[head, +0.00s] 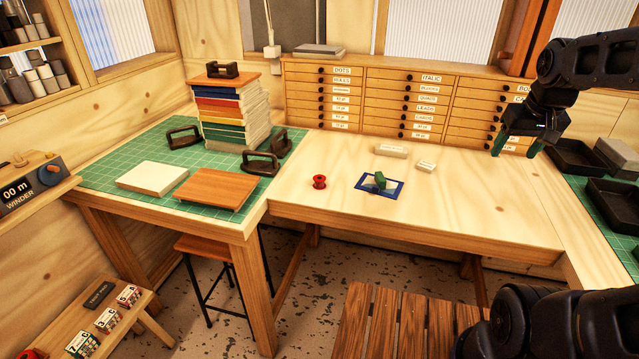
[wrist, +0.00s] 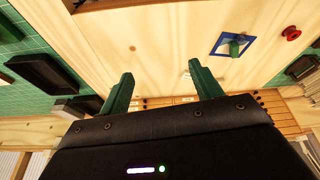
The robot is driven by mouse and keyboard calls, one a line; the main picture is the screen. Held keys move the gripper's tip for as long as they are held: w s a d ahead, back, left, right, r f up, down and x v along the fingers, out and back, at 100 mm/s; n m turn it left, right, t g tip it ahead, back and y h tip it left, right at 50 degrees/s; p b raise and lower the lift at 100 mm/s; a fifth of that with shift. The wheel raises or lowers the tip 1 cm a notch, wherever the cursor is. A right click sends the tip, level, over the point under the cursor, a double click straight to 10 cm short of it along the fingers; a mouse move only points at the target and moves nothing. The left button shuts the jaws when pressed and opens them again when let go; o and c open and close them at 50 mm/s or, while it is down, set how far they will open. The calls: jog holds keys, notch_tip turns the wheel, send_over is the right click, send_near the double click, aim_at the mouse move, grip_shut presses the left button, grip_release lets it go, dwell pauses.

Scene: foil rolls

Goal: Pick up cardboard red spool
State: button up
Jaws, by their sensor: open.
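The red spool (head: 319,182) stands on the pale wooden table (head: 450,210), left of a blue-framed card with a green block on it. In the wrist view the red spool (wrist: 291,33) shows near the upper right corner, well away from the fingers. My gripper (head: 514,147) is at the right of the head view, above the table's right part and far from the spool. Its two green fingers (wrist: 158,85) are apart with nothing between them.
The blue-framed card (head: 393,187) with a green block (head: 380,181) lies right of the spool. Two pale blocks (head: 391,150) lie behind it. Black trays (head: 573,157) sit at the right. A tall book stack (head: 232,115) stands on the green mat. Drawers (head: 410,100) line the back.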

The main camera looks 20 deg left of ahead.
jog(key=w+a+n+g, duration=0.1)
jog(key=w+a+n, duration=0.2)
jog(key=w+a, duration=0.65)
jog(key=n+g, duration=0.3)
jog(key=n, duration=0.5)
send_over(319, 178)
notch_tip(319, 178, down, 17)
jog(key=f, duration=0.7)
jog(key=s+f, duration=0.1)
jog(key=f, duration=0.2)
jog(key=shift+d+f, duration=0.2)
jog(key=shift+f, duration=0.05)
jog(key=c, duration=1)
